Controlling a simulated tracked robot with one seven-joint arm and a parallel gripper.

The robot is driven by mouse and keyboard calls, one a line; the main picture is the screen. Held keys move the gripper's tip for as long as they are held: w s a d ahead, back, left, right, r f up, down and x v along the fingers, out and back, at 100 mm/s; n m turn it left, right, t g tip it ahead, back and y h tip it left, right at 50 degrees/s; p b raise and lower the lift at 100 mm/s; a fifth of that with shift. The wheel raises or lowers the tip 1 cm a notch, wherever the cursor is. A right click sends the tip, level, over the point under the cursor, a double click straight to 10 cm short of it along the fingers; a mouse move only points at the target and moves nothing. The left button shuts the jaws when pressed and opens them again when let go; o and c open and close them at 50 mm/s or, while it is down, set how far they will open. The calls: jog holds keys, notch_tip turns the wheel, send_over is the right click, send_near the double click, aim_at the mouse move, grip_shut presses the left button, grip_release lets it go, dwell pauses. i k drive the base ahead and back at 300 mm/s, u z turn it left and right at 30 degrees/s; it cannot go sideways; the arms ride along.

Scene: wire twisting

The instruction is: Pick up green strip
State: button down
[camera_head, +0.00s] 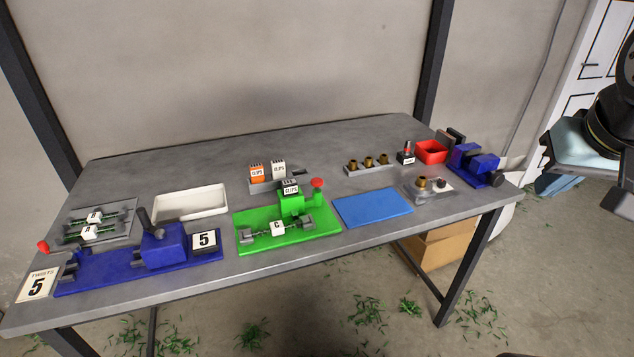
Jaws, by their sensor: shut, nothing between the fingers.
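Thin dark-green wire strips with small white tags lie on a grey rack (130,231) at the left of the table; one tag (95,217) sits above another tag (89,231). A third thin strip with a white tag marked C (277,228) lies between grey holders on the bright green base (257,247). The strips are small, so their exact shape is hard to tell. Many short green pieces (252,334) are scattered on the floor. My gripper's fingers do not show; only dark arm parts are at the right edge.
A blue twisting fixture (105,274), white tray (190,203), orange and white clip boxes (267,173), blue mat (371,207), brass parts (368,162), red bin (431,151) and blue vise (474,164) stand on the grey table (215,155). A cardboard box (442,245) is underneath.

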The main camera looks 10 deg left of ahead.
aim_at(276, 228)
jog(key=z, duration=1.8)
jog(key=i, duration=0.1)
jog(key=u, duration=3.15)
